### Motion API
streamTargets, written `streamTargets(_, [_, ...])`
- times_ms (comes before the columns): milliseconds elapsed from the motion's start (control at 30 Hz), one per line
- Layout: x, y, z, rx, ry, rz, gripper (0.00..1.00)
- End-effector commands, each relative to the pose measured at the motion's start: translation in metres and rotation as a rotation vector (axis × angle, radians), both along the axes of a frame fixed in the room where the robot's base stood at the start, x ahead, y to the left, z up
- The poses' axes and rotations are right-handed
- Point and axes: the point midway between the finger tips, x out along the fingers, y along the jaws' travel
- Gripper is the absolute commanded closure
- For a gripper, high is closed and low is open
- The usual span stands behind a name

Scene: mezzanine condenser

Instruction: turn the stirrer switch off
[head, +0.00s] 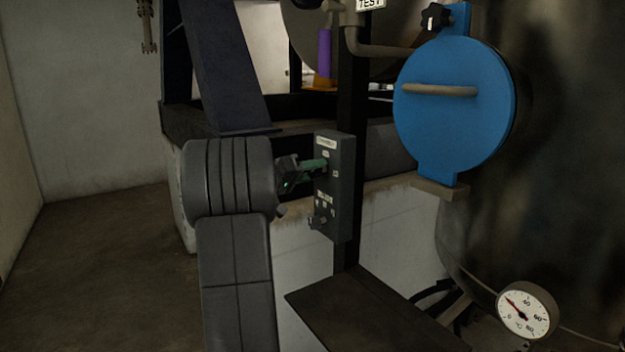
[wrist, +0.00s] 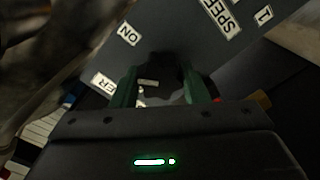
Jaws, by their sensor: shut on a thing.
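The grey control box (head: 342,205) stands upright on a dark post in the middle of the head view. My gripper (head: 315,166) reaches its upper front face from the left. In the wrist view my gripper (wrist: 161,90) has its two green fingers on either side of a dark switch knob (wrist: 160,68) and is shut on it. The ON label (wrist: 129,34) sits beside the knob, upside down in this view. A SPEED label (wrist: 222,14) is farther off. The exact angle of the knob is hard to tell in the dark.
A second, lower knob (head: 318,222) is on the same box. A blue round hatch (head: 455,125) with a bar handle is to the right, on a large dark vessel. A dial gauge (head: 526,310) is at lower right. Open floor (head: 100,260) lies at left.

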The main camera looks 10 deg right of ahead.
Motion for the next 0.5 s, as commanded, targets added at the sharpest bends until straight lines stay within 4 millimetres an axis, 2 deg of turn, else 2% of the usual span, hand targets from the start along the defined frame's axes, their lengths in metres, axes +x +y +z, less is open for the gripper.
streamTargets(500, [0.0011, 0.0005, -0.0016, -0.167, 0.462, 0.001, 0.82])
